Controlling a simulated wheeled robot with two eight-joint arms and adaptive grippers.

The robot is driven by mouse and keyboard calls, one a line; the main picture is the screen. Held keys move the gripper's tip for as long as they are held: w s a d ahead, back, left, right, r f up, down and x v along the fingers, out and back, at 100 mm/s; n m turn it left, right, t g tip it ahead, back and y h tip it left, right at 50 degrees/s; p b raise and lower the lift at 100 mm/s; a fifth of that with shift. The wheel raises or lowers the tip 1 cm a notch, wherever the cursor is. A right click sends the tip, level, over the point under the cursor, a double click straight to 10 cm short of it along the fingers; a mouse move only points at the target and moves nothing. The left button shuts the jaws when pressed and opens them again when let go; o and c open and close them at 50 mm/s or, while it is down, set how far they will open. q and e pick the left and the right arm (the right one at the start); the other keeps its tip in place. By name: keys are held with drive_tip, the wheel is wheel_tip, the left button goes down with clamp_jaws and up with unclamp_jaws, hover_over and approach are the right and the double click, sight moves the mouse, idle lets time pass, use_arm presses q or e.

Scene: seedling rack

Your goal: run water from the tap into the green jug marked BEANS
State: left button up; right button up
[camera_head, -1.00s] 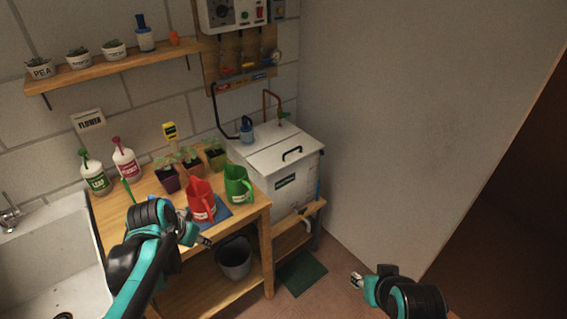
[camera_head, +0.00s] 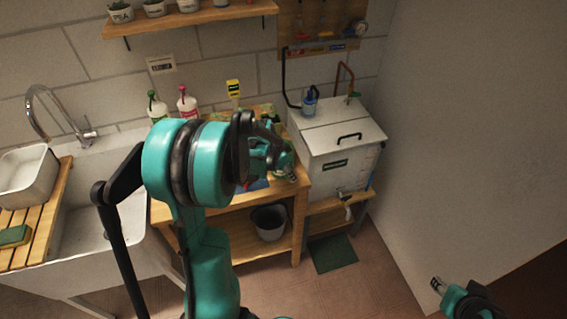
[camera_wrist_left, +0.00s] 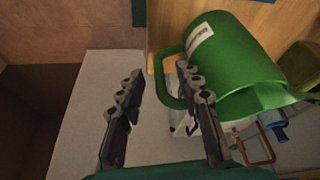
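The green jug (camera_wrist_left: 235,65) fills the upper right of the left wrist view, with a pale label too blurred to read. Its handle (camera_wrist_left: 168,80) shows between and beyond my left fingertips; I cannot tell if they touch. My left gripper (camera_wrist_left: 160,82) is open. In the head view the left gripper (camera_head: 291,176) is over the bench's right end, where my arm hides most of the jug. My right gripper (camera_head: 438,285) is low at right, apart from everything.
The white tank (camera_head: 340,160) stands right of the wooden bench (camera_head: 225,222). A grey bucket (camera_head: 269,222) is on its lower shelf, and a green mat (camera_head: 334,254) lies on the floor. The sink (camera_head: 85,235) holds the left side. Floor at right is clear.

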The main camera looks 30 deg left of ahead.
use_arm(q)
drive_tip(key=shift+x, duration=0.8)
clamp_jaws()
drive_tip(key=shift+r, duration=0.15)
drive_tip(key=shift+r, duration=0.6)
drive_tip(key=s+d+r+p, duration=0.4)
drive_tip(key=d+r, duration=0.5)
drive_tip(key=d, duration=0.1)
drive_tip(key=shift+s+d+r, duration=0.15)
drive_tip(key=shift+d+r, duration=0.2)
drive_tip(key=shift+d, duration=0.05)
